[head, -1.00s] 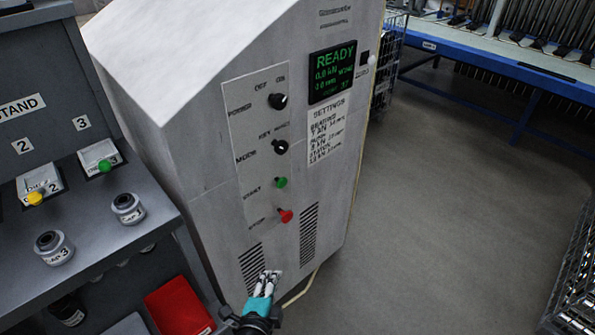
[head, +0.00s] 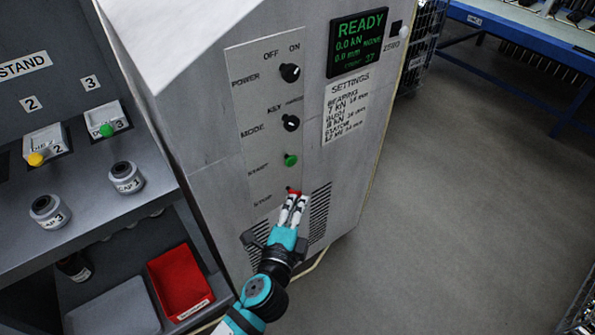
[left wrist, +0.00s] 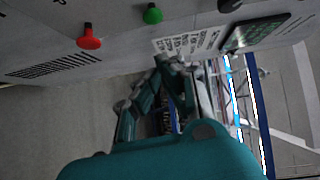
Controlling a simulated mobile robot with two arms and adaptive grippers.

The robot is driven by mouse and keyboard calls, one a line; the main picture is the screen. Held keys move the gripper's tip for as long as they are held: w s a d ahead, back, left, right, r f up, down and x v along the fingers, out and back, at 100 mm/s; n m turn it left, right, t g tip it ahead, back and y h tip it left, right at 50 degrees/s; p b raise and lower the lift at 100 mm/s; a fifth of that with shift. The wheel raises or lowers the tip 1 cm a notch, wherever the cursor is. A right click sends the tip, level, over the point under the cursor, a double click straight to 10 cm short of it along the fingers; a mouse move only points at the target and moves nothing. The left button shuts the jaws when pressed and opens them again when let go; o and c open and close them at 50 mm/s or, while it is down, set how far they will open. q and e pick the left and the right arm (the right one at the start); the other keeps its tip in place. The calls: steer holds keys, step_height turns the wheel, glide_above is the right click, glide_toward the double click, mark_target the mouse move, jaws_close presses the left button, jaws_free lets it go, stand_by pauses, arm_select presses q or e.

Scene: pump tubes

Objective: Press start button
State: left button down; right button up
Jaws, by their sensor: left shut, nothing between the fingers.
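The green start button (head: 291,160) is on the grey machine's front panel, above the red stop button (head: 293,191). My left gripper (head: 293,203) is shut and empty. In the head view its fingertips point up and overlap the lower part of the red button, below the green one. I cannot tell whether they touch the panel. In the left wrist view the green button (left wrist: 152,14) is at the top edge and the red button (left wrist: 89,38) is left of it. The gripper fingers (left wrist: 168,80) show there, apart from both buttons. My right gripper is not in view.
The machine's display (head: 358,42) reads READY. Power (head: 290,73) and mode (head: 290,123) knobs sit above the button. Open floor lies right.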

mark_target(291, 161)
arm_select(q)
steer(key=w, duration=1)
steer(key=shift+w+f, duration=0.4)
steer(key=shift+f, duration=0.05)
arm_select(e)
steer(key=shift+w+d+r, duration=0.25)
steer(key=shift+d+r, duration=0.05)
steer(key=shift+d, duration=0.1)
arm_select(q)
steer(key=shift+a, duration=0.15)
